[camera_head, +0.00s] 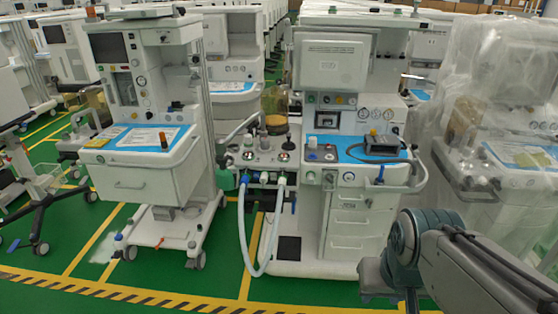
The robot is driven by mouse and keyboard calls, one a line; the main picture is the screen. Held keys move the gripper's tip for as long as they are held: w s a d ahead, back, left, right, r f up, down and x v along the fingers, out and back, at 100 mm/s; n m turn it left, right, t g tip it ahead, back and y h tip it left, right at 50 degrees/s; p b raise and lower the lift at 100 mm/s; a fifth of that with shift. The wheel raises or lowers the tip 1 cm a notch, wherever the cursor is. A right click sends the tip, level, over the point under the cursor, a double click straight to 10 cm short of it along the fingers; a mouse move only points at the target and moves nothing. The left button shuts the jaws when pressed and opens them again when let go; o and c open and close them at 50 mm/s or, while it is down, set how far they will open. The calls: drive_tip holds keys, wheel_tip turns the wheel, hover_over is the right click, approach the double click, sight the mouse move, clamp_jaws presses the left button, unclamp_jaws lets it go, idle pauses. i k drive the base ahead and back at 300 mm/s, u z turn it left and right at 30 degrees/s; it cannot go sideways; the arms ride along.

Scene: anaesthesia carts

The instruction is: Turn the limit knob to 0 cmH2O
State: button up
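The middle anaesthesia cart (350,215) stands upright, facing me, with a breathing block on its left side. Several small knobs and ports sit on that block, among them a grey upright knob (263,142) and a dark-topped knob (283,155). A white knob (312,143) stands at the left of the blue worktop. I cannot tell which one is the limit knob, and no scale or marking is legible. My arm shows at the lower right, in front of and apart from this cart. My gripper's fingers cannot be made out.
White hoses (244,235) hang in a loop below the block. A second cart (140,180) stands to the left, and a plastic-wrapped cart (510,150) to the right. Green floor is free in front, with a yellow-black stripe (130,297).

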sight(265, 143)
drive_tip(key=k, duration=0.65)
drive_tip(key=u, duration=0.65)
drive_tip(key=i, duration=0.9)
drive_tip(key=u, duration=0.85)
drive_tip(key=i, duration=1.25)
drive_tip(key=z, duration=0.85)
drive_tip(key=i, duration=1.2)
drive_tip(key=z, duration=0.2)
